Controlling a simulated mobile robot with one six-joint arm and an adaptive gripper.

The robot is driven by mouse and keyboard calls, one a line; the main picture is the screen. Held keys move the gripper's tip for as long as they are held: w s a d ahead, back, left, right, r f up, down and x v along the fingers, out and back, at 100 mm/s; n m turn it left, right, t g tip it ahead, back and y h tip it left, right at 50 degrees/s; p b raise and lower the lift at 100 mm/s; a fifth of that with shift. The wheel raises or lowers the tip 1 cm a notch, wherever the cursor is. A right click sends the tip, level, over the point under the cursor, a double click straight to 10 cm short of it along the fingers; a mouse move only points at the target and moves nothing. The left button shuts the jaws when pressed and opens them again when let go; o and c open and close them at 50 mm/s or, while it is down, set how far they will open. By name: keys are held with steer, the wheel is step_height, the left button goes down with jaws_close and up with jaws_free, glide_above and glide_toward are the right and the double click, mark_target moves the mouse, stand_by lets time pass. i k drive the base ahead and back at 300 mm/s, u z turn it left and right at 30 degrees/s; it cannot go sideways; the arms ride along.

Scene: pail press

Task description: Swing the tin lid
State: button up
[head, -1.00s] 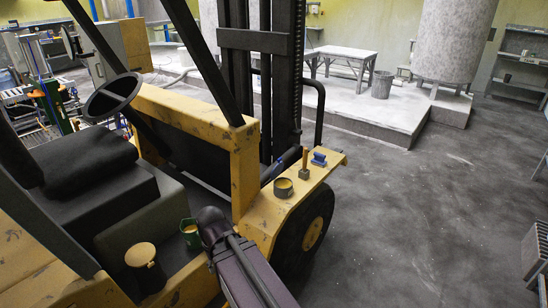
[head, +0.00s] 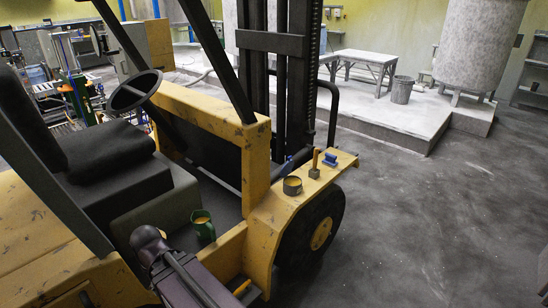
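A small dark tin (head: 292,186) with an orange-yellow top stands upright on the yellow fender of the forklift. I cannot tell whether that top is a lid or the contents. A green jug (head: 203,227) with something yellow in its mouth stands on the forklift's floor beside the seat. My purple arm shows at the bottom, left of centre, with its rounded joint near the jug. My gripper is not in view. No separate tin lid can be made out.
The yellow forklift (head: 205,115) fills the left and middle. A wooden-handled brush (head: 315,165) and a blue item (head: 330,160) stand by the tin. A grey bucket (head: 402,90) is on the pale platform behind. Open floor lies to the right.

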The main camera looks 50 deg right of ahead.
mark_target(289, 166)
steer(key=u, duration=0.95)
steer(key=k, duration=1)
steer(key=z, duration=3)
steer(key=i, duration=0.1)
steer(key=u, duration=1.45)
